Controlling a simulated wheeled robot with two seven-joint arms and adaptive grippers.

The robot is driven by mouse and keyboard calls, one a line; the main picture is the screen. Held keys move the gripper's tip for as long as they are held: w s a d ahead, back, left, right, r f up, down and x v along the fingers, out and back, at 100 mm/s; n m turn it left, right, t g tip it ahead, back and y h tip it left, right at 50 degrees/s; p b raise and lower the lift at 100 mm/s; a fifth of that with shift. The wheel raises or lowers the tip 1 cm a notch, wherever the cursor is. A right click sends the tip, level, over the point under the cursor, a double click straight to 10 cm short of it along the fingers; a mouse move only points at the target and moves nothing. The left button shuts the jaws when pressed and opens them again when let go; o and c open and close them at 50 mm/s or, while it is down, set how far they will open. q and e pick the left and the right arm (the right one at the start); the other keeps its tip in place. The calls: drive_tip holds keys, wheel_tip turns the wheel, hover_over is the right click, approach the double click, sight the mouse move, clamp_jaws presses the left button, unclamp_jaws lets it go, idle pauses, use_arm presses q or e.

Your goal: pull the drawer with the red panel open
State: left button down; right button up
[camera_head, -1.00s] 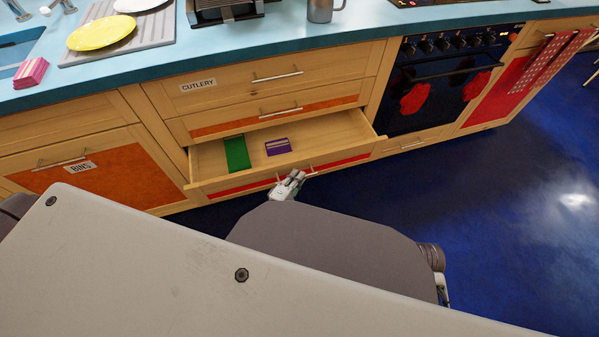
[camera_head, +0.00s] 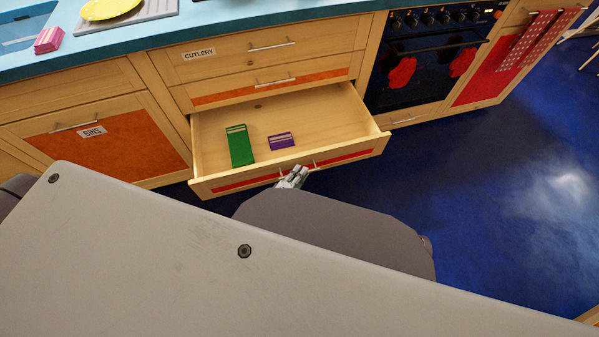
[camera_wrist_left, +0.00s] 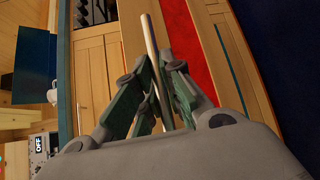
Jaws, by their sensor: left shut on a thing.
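The drawer with the red panel (camera_head: 240,184) is the lowest of the stack under the cutlery drawer and stands well out of the cabinet. A green item (camera_head: 239,147) and a smaller purple item (camera_head: 281,141) lie inside it. My left gripper (camera_head: 293,177) is at the middle of the drawer front, shut on its bar handle. In the left wrist view the fingers (camera_wrist_left: 160,95) close around the metal handle (camera_wrist_left: 155,50), with the red panel (camera_wrist_left: 190,45) behind it. My own arm and body hide the floor below. My right gripper does not show.
Above the open drawer are a shut drawer with an orange panel (camera_head: 230,93) and a shut drawer labelled cutlery (camera_head: 230,50). The bins cupboard (camera_head: 130,145) is at left and the oven (camera_head: 420,75) at right. The blue floor (camera_head: 500,190) at right is clear.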

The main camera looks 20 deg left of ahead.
use_arm(q)
drive_tip(key=shift+f, duration=0.1)
drive_tip(key=c, duration=1.5)
unclamp_jaws()
drive_tip(key=shift+v, duration=6.05)
